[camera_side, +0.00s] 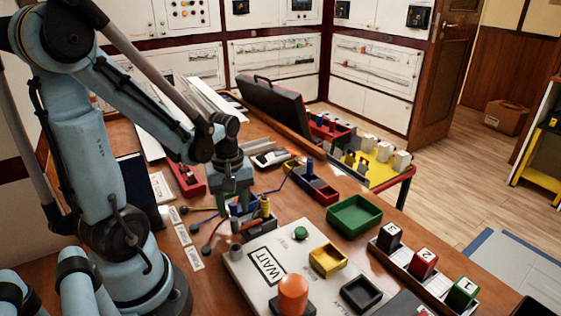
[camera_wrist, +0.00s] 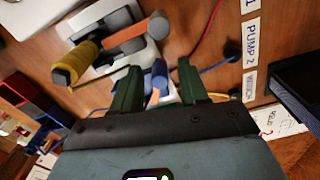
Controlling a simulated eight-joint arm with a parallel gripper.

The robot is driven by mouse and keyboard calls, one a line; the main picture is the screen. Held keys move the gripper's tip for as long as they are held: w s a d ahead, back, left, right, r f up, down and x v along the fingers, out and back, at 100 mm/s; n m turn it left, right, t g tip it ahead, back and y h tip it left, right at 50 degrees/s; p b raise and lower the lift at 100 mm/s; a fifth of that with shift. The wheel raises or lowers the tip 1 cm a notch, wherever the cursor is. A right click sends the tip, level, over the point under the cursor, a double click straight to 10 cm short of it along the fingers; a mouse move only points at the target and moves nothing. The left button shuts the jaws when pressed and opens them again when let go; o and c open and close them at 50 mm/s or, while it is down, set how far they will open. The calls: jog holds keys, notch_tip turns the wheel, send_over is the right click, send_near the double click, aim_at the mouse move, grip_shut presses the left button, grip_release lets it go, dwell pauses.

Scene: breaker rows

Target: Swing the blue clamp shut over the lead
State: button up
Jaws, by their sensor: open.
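The blue clamp (camera_wrist: 158,74) appears in the wrist view as a short blue piece between my gripper's two green fingers, by a white base. It is partly hidden, and I cannot tell how far it is swung or whether a finger touches it. My gripper (camera_wrist: 158,80) is open around it and points down at the terminal block in the side view (camera_side: 235,200). A blue lead (camera_wrist: 213,68) comes in beside the right finger. Its end at the clamp is hidden.
Beside the blue clamp are an orange handle (camera_wrist: 122,30) and a yellow handle (camera_wrist: 76,62). A red lead (camera_wrist: 208,32) runs close by. The WAIT panel (camera_side: 245,275), green tray (camera_side: 354,216) and blue-and-red bins (camera_side: 315,185) stand around the block.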

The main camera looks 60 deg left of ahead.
grip_shut()
jog(key=shift+s+m, duration=0.1)
jog(key=shift+m, duration=0.2)
jog(key=m, duration=0.2)
jog(key=s+a+m, duration=0.1)
jog(key=m, duration=0.2)
jog(key=shift+s+a+m, duration=0.1)
jog(key=shift+a+m, duration=0.1)
jog(key=shift+m, duration=0.1)
jog(key=m, duration=0.2)
jog(key=a+m, duration=0.1)
jog(key=shift+s+a+m, duration=0.15)
jog(key=shift+s+m, duration=0.05)
jog(key=shift+m, duration=0.2)
jog(key=shift+a+m, duration=0.4)
jog(key=shift+m, duration=0.6)
